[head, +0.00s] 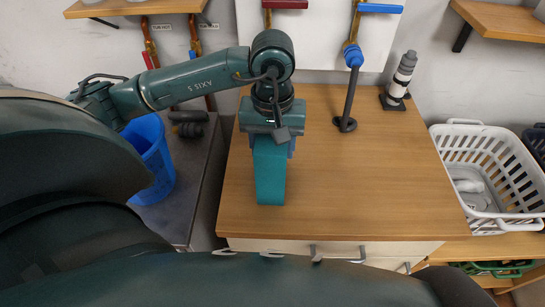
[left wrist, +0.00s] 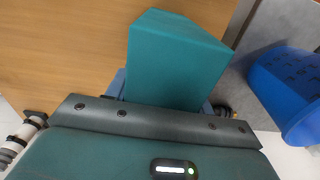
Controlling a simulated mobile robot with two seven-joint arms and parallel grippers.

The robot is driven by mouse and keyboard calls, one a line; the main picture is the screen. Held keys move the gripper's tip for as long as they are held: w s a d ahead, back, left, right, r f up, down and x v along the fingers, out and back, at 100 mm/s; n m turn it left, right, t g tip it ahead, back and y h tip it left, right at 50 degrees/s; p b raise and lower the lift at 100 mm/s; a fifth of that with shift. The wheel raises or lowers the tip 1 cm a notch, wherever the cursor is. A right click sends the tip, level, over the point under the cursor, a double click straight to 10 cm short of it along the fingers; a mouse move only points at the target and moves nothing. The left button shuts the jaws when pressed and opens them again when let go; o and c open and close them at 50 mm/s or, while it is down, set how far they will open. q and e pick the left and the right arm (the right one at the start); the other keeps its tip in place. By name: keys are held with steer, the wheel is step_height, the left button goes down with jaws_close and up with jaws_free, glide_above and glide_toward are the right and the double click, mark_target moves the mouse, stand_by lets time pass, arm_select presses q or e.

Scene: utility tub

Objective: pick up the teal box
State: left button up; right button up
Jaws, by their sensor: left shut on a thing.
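The teal box (head: 270,178) is upright and narrow in the head view, over the left part of the wooden cabinet top. My left gripper (head: 271,140) comes down on its upper end and is shut on it. In the left wrist view the teal box (left wrist: 175,60) sticks out beyond the gripper (left wrist: 165,92), with bits of blue finger showing on both sides. I cannot tell whether the box touches the top. My right gripper is not in view.
A blue bucket (head: 149,160) stands left of the cabinet (head: 350,190). A grey tap-like rod (head: 348,100) with a blue handle and a grey-and-white cylinder (head: 401,78) stand at the back. A white basket (head: 487,145) is at the right. The cabinet's front right top is clear.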

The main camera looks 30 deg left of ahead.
arm_select(q)
steer(key=shift+c, duration=0.7)
steer(key=shift+r, duration=0.1)
